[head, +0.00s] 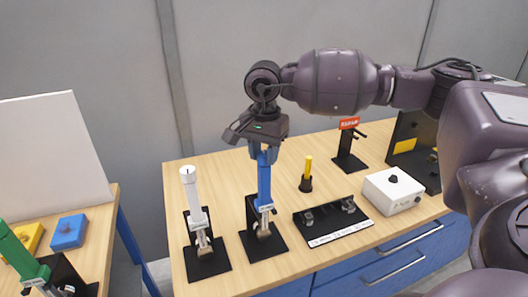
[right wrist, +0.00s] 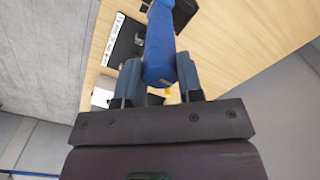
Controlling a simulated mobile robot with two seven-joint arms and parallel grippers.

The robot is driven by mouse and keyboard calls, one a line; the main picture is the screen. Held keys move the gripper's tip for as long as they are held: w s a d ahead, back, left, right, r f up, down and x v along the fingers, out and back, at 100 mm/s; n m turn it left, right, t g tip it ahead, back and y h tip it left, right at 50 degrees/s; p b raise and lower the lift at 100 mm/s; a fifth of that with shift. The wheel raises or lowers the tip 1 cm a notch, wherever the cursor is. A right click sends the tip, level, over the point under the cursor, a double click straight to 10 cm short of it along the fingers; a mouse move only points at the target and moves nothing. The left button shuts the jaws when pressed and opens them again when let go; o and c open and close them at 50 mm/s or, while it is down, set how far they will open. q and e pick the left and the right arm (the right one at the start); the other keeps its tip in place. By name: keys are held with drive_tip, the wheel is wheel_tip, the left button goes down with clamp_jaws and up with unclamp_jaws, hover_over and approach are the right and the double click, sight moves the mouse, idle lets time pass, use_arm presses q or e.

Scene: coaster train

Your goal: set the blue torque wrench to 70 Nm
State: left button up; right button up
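The blue torque wrench (head: 264,182) stands upright in a black stand (head: 263,244) on the wooden table, with a silver lower part and head at its bottom. My right gripper (head: 263,152) comes down from above onto the top of its blue handle. The scale reading is too small to make out. My left gripper is not in view.
A white wrench (head: 194,195) stands just left, and a green one (head: 20,252) on the left table. A black tray (head: 333,222), yellow-handled tool (head: 307,172), white box (head: 393,189) and red-signed stand (head: 349,140) are to the right. Bare table lies behind the wrenches.

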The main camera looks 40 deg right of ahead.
drive_tip(key=shift+c, duration=1.2)
drive_tip(key=shift+f+m+b, duration=0.2)
drive_tip(key=shift+m+b, duration=0.5)
drive_tip(key=shift+b, duration=0.35)
drive_tip(key=shift+m+b, duration=0.55)
drive_tip(key=shift+m, duration=0.05)
drive_tip(key=shift+r+m, duration=0.2)
drive_tip(key=shift+m, duration=0.1)
drive_tip(key=o, duration=0.8)
drive_tip(key=shift+o, duration=0.6)
